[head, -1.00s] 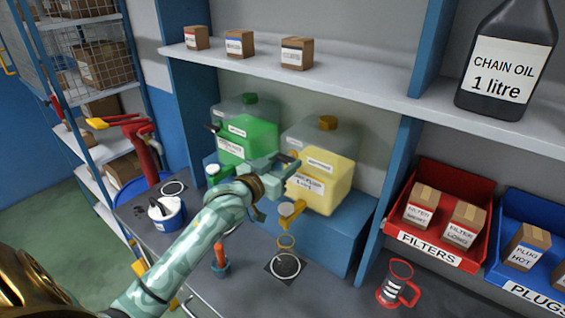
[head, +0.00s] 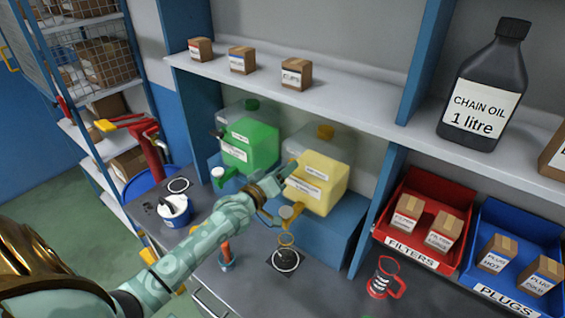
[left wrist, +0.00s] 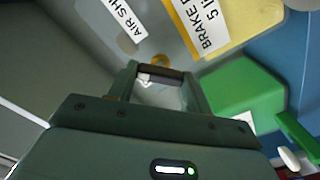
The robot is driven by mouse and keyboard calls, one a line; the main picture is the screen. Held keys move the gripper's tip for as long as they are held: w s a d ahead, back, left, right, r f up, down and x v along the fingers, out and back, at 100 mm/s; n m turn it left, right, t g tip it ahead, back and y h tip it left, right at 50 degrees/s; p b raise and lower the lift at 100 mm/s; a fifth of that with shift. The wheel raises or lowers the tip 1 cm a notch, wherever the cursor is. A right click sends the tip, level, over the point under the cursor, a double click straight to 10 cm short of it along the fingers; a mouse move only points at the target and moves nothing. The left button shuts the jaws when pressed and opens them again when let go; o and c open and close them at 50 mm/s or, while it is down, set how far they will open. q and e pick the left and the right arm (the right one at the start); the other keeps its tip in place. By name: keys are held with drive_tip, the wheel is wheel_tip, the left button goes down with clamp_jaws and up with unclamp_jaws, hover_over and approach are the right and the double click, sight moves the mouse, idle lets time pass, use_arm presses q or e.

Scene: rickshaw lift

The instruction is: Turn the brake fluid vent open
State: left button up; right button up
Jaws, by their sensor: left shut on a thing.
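The brake fluid container (head: 325,178) is a clear tank of yellow liquid with a dark yellow cap, on a blue step under the shelf. It also shows in the left wrist view (left wrist: 235,18), with a "BRAKE" label and an "AIR SH…" label. My left gripper (head: 288,172) is at the tank's upper left side. In the left wrist view its fingers (left wrist: 163,88) are shut on a small dark bar, apparently the vent lever (left wrist: 160,75). Its turned position is hard to tell. The tank's tap (head: 288,212) points forward below the gripper. My right gripper is out of view.
A similar green tank (head: 250,150) stands just left. The red filters bin (head: 410,255) and blue plugs bin (head: 505,295) are farther right.

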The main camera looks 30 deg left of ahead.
use_arm(q)
drive_tip(key=n+p, duration=0.2)
drive_tip(key=n, duration=0.7)
drive_tip(key=shift+p, duration=0.3)
drive_tip(key=shift+n, duration=0.4)
drive_tip(key=o, duration=1)
drive_tip(key=shift+f, duration=0.1)
drive_tip(key=s, duration=0.5)
drive_tip(key=s+a, duration=0.1)
drive_tip(key=s, duration=0.4)
drive_tip(key=s+b, duration=0.1)
drive_tip(key=s, duration=0.5)
drive_tip(key=shift+s+a, duration=0.1)
drive_tip(key=shift+a, duration=0.05)
